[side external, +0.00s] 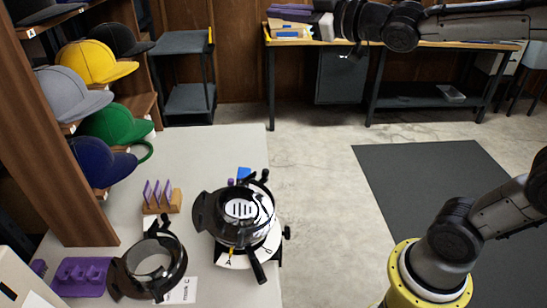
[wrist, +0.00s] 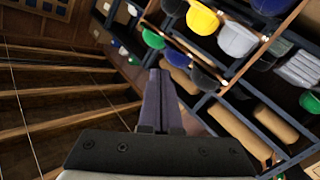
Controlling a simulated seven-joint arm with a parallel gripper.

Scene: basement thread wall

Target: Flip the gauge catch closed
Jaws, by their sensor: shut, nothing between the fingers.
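A round cap gauge (side external: 240,215) with a white centre and a black ring stands on a white base at the right side of the light table in the side view. Black lever-like parts show on it: a knobbed one (side external: 264,176) at the back and a handle (side external: 258,271) at the front. I cannot tell which part is the catch, or whether it is open. In the wrist view my gripper (wrist: 158,74) is shut and empty, its fingers together. It points towards cap shelves, far from the gauge.
A loose black cap ring (side external: 150,268), a purple tray (side external: 82,277) and a wooden holder with purple pieces (side external: 162,200) share the table. A shelf of caps (side external: 85,62) rises at the left. Open floor with a dark mat (side external: 430,185) lies right of the table.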

